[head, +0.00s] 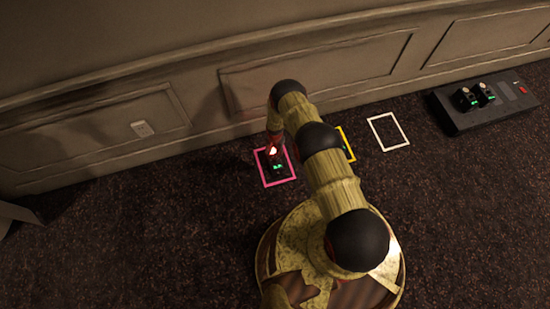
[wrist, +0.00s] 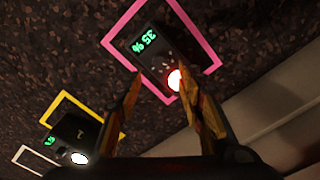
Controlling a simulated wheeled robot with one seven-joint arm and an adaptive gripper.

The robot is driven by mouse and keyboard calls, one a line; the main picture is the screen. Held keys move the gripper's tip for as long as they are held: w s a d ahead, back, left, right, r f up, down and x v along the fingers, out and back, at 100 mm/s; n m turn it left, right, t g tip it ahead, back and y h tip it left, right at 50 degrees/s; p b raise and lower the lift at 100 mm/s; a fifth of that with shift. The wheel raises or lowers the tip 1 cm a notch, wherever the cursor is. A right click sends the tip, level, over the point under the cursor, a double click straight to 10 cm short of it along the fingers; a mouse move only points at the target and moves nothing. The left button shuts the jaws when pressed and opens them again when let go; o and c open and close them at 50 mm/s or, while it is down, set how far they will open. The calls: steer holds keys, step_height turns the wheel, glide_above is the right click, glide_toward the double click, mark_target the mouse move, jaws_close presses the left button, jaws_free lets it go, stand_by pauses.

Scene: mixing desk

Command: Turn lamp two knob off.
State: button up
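A black box (wrist: 150,48) with a green "35 %" display lies inside a pink square outline in the wrist view. A small lit lamp (wrist: 175,80), white with a red rim, shows at its lower end. The same box (head: 276,163) appears in the head view, partly covered by my arm. My gripper (wrist: 167,82) is open, its fingers apart on either side of the lit lamp, holding nothing. Whether it touches the box cannot be told. A second black box (wrist: 78,128) with a green display and white light sits at the yellow outline. No knob is clearly labelled as lamp two.
A dark mixing desk (head: 488,100) with two small green-lit units stands on the carpet at the right. The white outline (head: 388,132) is empty in the head view. The panelled wall (head: 320,75) runs close behind. Open carpet (head: 130,235) lies at the left.

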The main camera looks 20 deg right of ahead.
mark_target(275, 158)
step_height(275, 158, down, 8)
steer(key=b, duration=0.3)
steer(key=shift+r, duration=0.25)
jaws_close()
stand_by(0.3)
